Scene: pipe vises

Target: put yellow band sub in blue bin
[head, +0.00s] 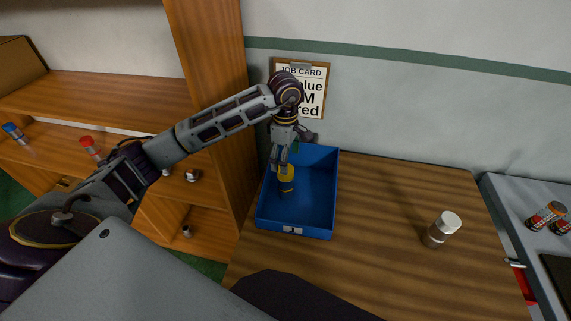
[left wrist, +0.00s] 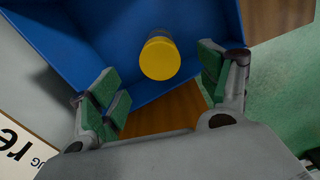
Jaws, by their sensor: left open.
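The blue bin (head: 313,190) stands on the wooden table against the wall. The yellow-banded sub (head: 286,178) is inside it, near its left side, with a yellow top and a dark lower part. In the left wrist view, its round yellow end (left wrist: 160,58) shows against the blue bin (left wrist: 95,40). My left gripper (head: 280,168) points down over the bin, just above the sub. Its green-padded fingers (left wrist: 165,85) are spread wide, with the yellow end between and beyond them, and no contact shows. My right gripper is not in view.
A white-capped jar (head: 441,229) stands on the table (head: 385,200) right of the bin. A wooden shelf (head: 100,93) at left holds a red-capped item (head: 90,146) and a blue-capped item (head: 14,132). A grey cart (head: 510,200) is at right. A job card (head: 312,95) hangs behind.

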